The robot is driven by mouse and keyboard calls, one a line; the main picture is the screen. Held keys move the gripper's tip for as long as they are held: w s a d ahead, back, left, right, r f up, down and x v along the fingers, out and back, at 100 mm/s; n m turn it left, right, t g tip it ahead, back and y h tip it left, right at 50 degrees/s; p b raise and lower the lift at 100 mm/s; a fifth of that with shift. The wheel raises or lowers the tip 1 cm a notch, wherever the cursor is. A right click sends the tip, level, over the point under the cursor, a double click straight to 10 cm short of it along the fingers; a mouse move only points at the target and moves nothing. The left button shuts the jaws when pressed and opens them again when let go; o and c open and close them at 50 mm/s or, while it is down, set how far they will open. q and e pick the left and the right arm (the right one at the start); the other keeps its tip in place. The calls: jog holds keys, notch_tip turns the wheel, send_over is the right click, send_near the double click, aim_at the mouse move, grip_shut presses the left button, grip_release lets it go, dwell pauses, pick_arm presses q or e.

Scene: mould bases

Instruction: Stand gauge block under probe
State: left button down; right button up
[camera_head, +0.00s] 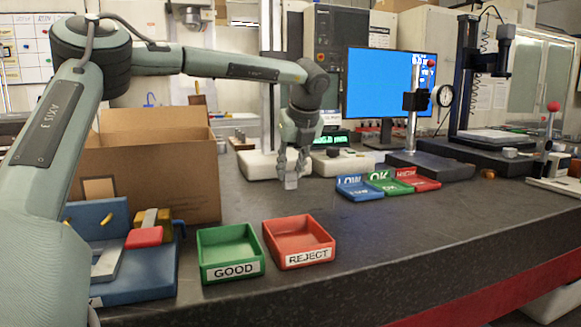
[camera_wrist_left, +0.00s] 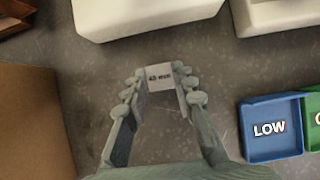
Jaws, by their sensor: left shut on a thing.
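My left gripper (camera_head: 291,172) hangs fingers-down over the bench behind the red REJECT tray. It is shut on a small pale grey gauge block (camera_head: 291,183). In the left wrist view the block (camera_wrist_left: 161,76) sits between the fingertips, with a small label ending in "mm" facing the camera. I cannot tell whether the block touches the bench. A stand with a round dial (camera_head: 445,95) and a steel column (camera_head: 413,105) rises from a dark base to the right, apart from the gripper. Its probe tip is too small to make out. My right gripper is not in view.
Blue LOW (camera_head: 358,188), green OK (camera_head: 390,182) and red HIGH (camera_head: 418,179) trays stand right of the gripper. Green GOOD (camera_head: 202,249) and red REJECT (camera_head: 328,239) trays are in front. A cardboard box (camera_head: 150,165) stands left. Bench front right is clear.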

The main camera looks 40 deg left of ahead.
pick_arm(q)
jog(key=c, duration=1.3)
grip_release()
jog(key=shift+o, duration=0.2)
jog(key=shift+r, duration=0.1)
jog(key=shift+s+d+r, duration=0.1)
jog(key=shift+d+r, duration=0.15)
jog(key=shift+r, duration=0.05)
jog(key=v, duration=1.1)
jog(key=shift+b, duration=0.45)
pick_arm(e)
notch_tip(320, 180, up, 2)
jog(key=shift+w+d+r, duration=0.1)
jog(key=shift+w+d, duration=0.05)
